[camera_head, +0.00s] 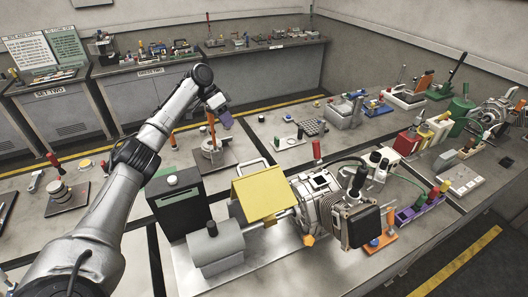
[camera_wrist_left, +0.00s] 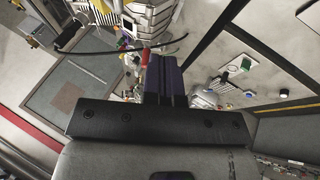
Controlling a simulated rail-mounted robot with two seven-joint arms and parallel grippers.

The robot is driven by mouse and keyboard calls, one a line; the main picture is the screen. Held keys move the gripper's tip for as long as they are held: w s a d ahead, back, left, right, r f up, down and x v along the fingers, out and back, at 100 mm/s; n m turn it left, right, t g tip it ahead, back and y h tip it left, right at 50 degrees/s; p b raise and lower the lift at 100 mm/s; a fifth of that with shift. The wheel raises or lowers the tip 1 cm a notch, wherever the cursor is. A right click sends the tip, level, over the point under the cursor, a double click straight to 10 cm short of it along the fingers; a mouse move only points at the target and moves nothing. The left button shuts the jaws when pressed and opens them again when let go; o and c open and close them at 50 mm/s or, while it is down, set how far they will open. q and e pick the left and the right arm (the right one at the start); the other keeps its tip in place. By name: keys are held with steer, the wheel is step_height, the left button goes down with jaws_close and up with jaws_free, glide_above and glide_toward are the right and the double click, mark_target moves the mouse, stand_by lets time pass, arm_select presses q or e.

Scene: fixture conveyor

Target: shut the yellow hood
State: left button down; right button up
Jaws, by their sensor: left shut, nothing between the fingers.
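The yellow hood (camera_head: 262,195) is in the middle of the head view, between a grey motor cylinder (camera_head: 216,248) and a ribbed metal engine block (camera_head: 318,200). A bit of shaft shows below its lower edge, so it appears raised; its hinge is hard to make out. My left gripper (camera_head: 226,120) is shut and empty, held up beyond and above the hood, clear of it. In the left wrist view its dark fingers (camera_wrist_left: 165,78) are together. I cannot make out the hood in that view. My right gripper is not in view.
A dark green box (camera_head: 178,205) stands just left of the hood. An orange upright handle (camera_head: 211,130) on a round base stands near my left gripper. A red-topped lever (camera_head: 316,153) rises by the engine block. Several fixtures crowd the right side.

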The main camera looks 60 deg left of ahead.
arm_select(q)
steer(key=w+d+f+m+p, duration=0.1)
steer(key=d+f+m+p, duration=0.1)
steer(key=d+f, duration=0.6)
steer(key=shift+d+f+h+p, duration=0.3)
steer(key=shift+d+p, duration=0.3)
steer(key=shift+d, duration=0.25)
steer(key=shift+d+r, duration=0.1)
